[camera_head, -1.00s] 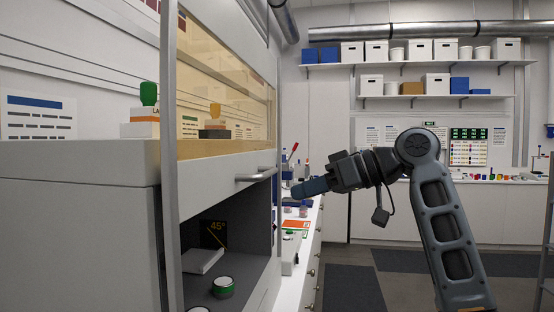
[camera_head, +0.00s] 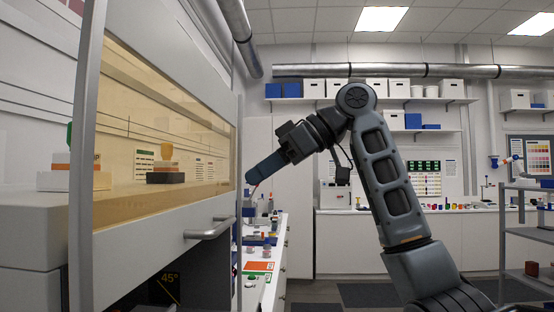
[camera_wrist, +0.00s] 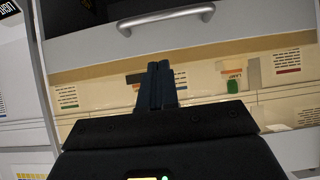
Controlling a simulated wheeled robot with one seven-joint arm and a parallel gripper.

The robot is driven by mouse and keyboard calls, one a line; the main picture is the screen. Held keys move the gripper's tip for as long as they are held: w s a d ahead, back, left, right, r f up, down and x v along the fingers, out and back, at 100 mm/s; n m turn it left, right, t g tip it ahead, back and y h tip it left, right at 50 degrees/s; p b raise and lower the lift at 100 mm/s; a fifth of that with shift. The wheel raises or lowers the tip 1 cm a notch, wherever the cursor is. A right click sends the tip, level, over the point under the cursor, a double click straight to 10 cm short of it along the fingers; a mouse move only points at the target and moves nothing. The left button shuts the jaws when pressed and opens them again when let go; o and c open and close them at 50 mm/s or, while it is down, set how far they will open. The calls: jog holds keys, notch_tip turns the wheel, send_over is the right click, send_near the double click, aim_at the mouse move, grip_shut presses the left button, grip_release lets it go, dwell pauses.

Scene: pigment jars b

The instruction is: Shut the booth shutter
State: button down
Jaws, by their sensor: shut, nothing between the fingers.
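The booth shutter (camera_head: 165,130) is at the left in the head view: an amber see-through pane in a pale frame with a grey bar handle (camera_head: 210,229) on its lower rail. A dark opening (camera_head: 165,285) shows below the rail, so the shutter is not fully down. My gripper (camera_head: 250,178) is shut and empty, to the right of the pane and above the handle in the picture. In the upside-down wrist view, my fingertips (camera_wrist: 160,72) show against the pane, apart from the handle (camera_wrist: 165,18). I cannot tell whether they touch the pane.
A 45° sign (camera_head: 170,281) shows inside the opening. A cluttered counter (camera_head: 262,262) runs beyond the booth. A shelf rack (camera_head: 525,240) stands at the right.

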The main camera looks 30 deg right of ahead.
jog(key=w+a+f+p, duration=0.1)
jog(key=w+a+f, duration=0.1)
jog(key=f, duration=0.4)
jog(key=shift+w+a, duration=0.15)
jog(key=shift+a, duration=0.45)
jog(key=shift+f, duration=0.1)
